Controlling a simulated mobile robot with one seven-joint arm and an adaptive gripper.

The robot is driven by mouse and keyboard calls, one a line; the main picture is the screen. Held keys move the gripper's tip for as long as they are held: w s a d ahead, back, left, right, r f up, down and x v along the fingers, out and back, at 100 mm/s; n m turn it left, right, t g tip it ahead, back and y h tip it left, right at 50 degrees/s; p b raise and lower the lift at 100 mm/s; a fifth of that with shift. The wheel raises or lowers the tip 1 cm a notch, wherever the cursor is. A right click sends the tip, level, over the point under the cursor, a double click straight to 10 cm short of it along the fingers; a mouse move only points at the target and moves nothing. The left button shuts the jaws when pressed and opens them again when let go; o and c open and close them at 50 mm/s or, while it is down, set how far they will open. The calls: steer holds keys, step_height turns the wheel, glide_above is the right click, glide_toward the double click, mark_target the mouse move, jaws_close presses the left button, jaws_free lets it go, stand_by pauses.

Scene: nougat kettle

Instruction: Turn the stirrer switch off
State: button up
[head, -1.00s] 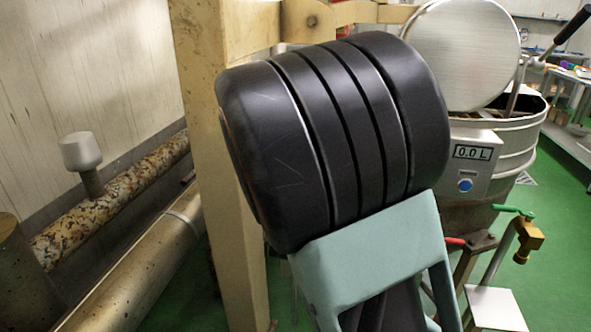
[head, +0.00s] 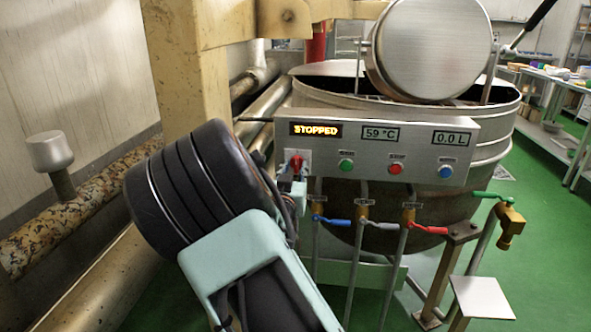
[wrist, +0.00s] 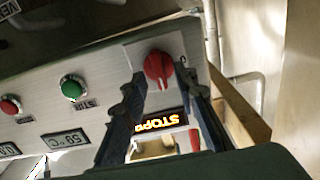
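The stirrer switch is a red rotary knob (head: 296,163) on a pale plate at the left end of the kettle's control panel (head: 375,147). A lit display (head: 315,130) above it reads "STOPPED". In the wrist view the red knob (wrist: 158,68) is near the top centre, and the display shows upside down between my fingers. My gripper (head: 293,188) is just below the knob in the head view. In the wrist view my gripper (wrist: 162,88) is open, its fingers apart on either side of the knob's lower part. Whether they touch it I cannot tell.
A green button (head: 346,165), a red button (head: 396,168) and a blue button (head: 446,171) sit right of the knob. Valves with blue and red handles (head: 333,220) are below the panel. A beige post (head: 185,70) stands at left. Green floor is clear at right.

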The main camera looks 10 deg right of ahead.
steer(key=shift+x, duration=0.9)
jaws_close()
